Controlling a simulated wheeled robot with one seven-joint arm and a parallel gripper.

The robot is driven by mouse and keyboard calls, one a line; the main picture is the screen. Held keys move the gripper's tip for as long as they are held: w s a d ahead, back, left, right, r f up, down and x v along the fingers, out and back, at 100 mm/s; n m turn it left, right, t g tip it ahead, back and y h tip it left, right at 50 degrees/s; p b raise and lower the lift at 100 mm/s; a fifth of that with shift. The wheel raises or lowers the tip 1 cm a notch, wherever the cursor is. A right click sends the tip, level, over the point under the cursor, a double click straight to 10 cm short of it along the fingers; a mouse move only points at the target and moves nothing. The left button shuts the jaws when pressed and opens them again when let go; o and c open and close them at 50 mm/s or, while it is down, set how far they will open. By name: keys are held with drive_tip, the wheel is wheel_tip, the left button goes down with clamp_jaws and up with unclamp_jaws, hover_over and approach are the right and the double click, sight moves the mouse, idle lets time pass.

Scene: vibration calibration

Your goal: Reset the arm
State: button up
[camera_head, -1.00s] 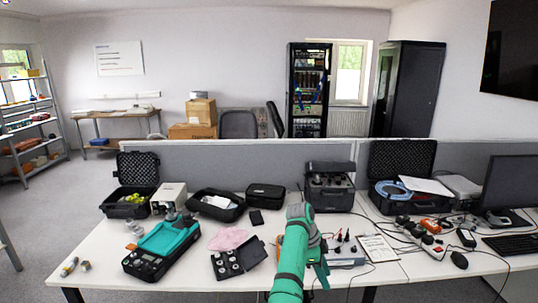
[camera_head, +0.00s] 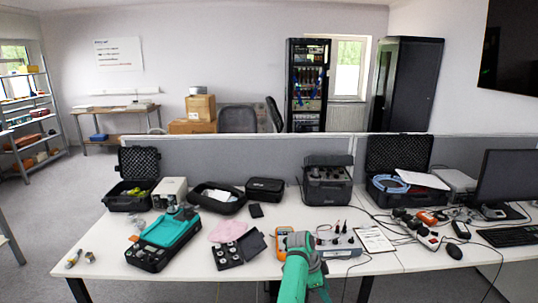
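My green arm rises from the bottom edge of the head view, right of centre, in front of the table. Its bend stands before an orange-edged handheld meter and a grey box with knobs and posts (camera_head: 340,243). My gripper's fingers do not show, so I cannot see whether it holds anything.
The white table (camera_head: 110,245) bears a turquoise and black device (camera_head: 168,238), an open black case of weights (camera_head: 240,250), a pink cloth (camera_head: 228,230) and a clipboard (camera_head: 374,240). Several cases stand along the grey divider (camera_head: 230,155). Cables and a keyboard (camera_head: 508,236) lie right.

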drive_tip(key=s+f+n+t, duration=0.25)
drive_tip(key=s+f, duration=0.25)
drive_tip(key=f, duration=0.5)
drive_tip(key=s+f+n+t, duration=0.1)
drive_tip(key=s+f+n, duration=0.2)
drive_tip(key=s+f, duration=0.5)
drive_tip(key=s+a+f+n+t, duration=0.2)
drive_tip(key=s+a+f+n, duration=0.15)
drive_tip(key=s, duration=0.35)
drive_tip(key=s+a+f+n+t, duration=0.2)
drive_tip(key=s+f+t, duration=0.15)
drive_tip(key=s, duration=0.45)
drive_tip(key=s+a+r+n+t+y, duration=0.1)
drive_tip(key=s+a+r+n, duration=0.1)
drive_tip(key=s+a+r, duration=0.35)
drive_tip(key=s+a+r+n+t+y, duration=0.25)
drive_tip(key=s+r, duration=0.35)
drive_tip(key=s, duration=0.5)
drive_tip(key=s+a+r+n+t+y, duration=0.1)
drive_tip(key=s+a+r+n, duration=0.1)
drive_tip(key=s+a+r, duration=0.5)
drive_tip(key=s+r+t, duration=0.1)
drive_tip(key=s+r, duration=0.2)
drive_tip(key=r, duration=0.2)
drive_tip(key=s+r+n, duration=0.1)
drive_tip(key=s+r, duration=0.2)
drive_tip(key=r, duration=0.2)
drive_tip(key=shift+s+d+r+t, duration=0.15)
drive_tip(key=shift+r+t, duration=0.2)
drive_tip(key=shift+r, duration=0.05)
